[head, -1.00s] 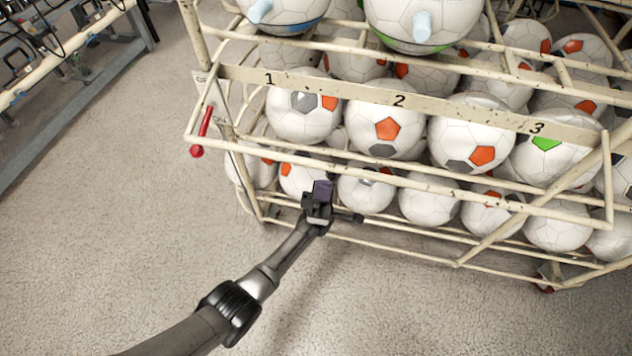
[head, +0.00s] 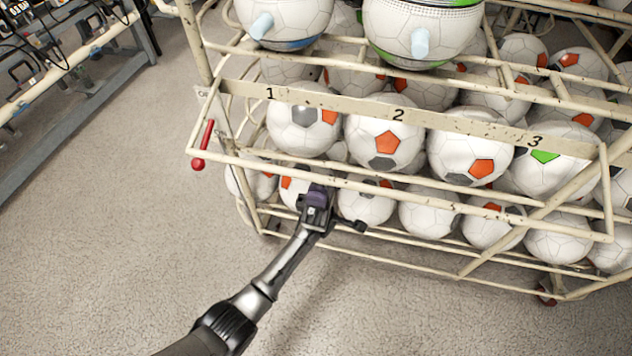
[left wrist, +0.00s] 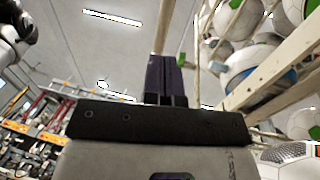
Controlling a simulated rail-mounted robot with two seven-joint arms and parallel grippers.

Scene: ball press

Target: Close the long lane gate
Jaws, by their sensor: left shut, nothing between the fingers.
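A cream metal rack holds soccer balls in lanes numbered 1, 2 and 3 on a cream strip (head: 440,117). A long cream bar frame (head: 420,188), which looks like the gate, runs across the rack's front below the numbers. A red-handled lever (head: 204,146) hangs at the rack's left end. My left gripper (head: 318,190) is shut and empty, at the front of the rack just below the long bar; I cannot tell whether it touches the bar. In the left wrist view its dark fingers (left wrist: 164,78) are together, pointing up. My right gripper is not in view.
Several white balls with orange patches (head: 387,140) fill the lanes, with more in the lower row. Two balls with light blue pegs (head: 420,42) sit above. A grey workbench frame (head: 75,85) stands at the far left. The floor (head: 110,220) between is clear.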

